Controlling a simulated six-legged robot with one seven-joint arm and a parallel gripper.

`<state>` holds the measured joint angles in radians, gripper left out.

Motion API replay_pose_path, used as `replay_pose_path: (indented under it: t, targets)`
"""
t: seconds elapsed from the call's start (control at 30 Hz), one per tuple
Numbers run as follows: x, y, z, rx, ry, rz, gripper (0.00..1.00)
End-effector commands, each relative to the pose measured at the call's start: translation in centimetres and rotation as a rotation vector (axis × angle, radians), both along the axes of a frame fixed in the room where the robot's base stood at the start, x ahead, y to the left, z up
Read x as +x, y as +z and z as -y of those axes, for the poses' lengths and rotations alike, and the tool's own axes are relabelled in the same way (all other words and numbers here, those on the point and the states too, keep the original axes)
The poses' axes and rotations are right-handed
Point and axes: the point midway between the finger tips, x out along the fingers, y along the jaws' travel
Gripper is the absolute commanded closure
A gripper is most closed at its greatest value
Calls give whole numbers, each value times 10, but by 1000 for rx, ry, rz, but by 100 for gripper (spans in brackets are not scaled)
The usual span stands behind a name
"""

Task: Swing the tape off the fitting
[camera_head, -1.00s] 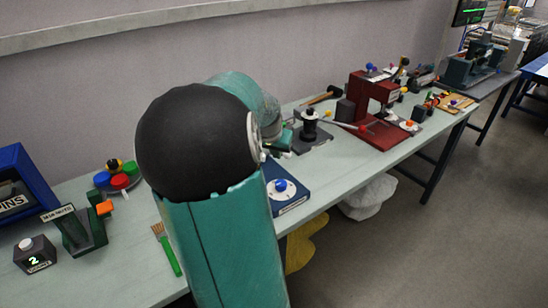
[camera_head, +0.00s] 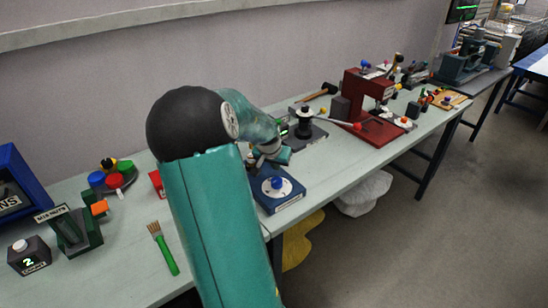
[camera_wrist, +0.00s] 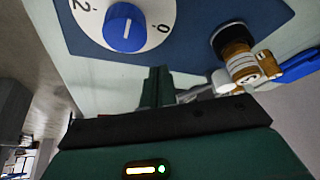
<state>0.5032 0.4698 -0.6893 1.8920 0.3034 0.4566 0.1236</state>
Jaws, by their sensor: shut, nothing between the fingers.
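A brass-coloured fitting (camera_wrist: 241,62) with a black ring stands at the edge of a blue panel (camera_wrist: 190,40) in the wrist view. A pale band with dark marks is around its lower part; I cannot tell whether this is the tape. My gripper (camera_wrist: 158,80) is shut and empty, left of the fitting and apart from it in that picture. In the head view my gripper (camera_head: 274,153) is just above the blue panel (camera_head: 290,200), and it and my arm mostly hide the fitting.
The panel carries a white dial with a blue knob (camera_head: 277,183), close to my gripper. A dark cylindrical device (camera_head: 304,125) stands behind right, and a red press (camera_head: 372,105) farther right. A green brush (camera_head: 164,250) lies left of my arm. A blue object (camera_wrist: 300,66) lies beside the fitting.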

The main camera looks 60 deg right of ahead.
Motion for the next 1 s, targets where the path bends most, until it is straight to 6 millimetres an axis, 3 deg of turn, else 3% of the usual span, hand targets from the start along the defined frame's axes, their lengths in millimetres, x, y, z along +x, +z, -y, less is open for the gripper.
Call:
replay_pose_path:
  t: [0.1, 0.3, 1.0]
  targets:
    - [1, 7, 22, -5, -3, 1, 100]
    - [4, 10, 36, -3, 0, 0, 100]
    - [2, 12, 42, -4, 48, 3, 100]
